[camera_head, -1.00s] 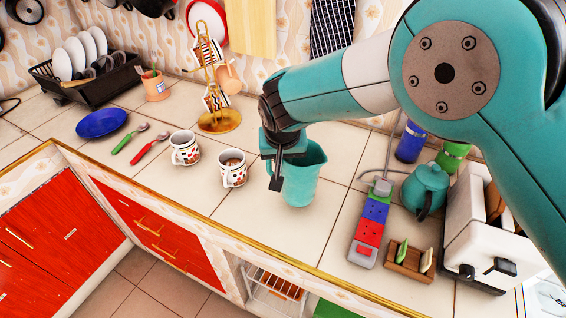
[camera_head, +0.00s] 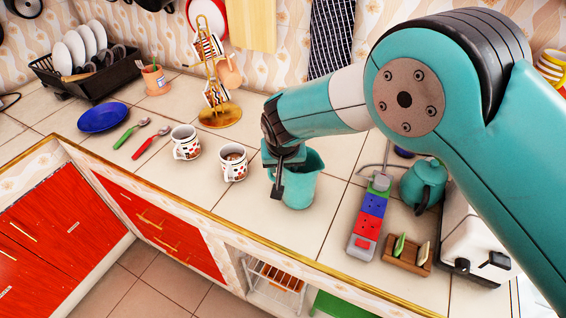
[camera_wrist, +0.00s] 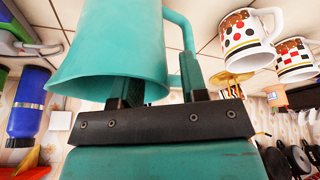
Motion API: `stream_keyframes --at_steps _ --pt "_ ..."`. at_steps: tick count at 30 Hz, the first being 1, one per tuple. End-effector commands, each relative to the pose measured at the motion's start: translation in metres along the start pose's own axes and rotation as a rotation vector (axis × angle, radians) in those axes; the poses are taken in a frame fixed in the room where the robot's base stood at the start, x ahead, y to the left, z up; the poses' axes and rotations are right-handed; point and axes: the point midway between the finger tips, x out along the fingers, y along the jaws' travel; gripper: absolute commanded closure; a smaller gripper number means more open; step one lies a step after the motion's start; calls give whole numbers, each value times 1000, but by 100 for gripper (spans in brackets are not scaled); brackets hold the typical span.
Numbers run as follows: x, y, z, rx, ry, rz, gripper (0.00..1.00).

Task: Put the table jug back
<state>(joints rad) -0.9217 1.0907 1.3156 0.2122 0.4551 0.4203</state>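The teal table jug (camera_head: 303,183) stands upright on the tiled counter, right of the patterned mugs. My gripper (camera_head: 279,180) is at its left, handle side. In the wrist view the jug (camera_wrist: 110,45) fills the upper left, with its handle (camera_wrist: 187,38) to its right. I cannot tell whether either finger touches the jug.
Two patterned mugs (camera_head: 233,163) stand left of the jug. A coloured power strip (camera_head: 370,222), a teal teapot (camera_head: 423,184) and a toaster (camera_head: 478,240) are at its right. A gold mug stand (camera_head: 219,115) is behind. The counter's front edge (camera_head: 300,262) is close.

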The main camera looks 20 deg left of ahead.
Motion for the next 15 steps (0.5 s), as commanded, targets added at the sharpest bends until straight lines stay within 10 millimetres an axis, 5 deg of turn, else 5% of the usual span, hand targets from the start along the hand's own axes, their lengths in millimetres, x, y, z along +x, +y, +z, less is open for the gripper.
stream_keyframes --at_steps 7,15 --pt "-12 -1 -1 0 3 -2 60" --pt "-68 -1 0 0 5 -3 60"
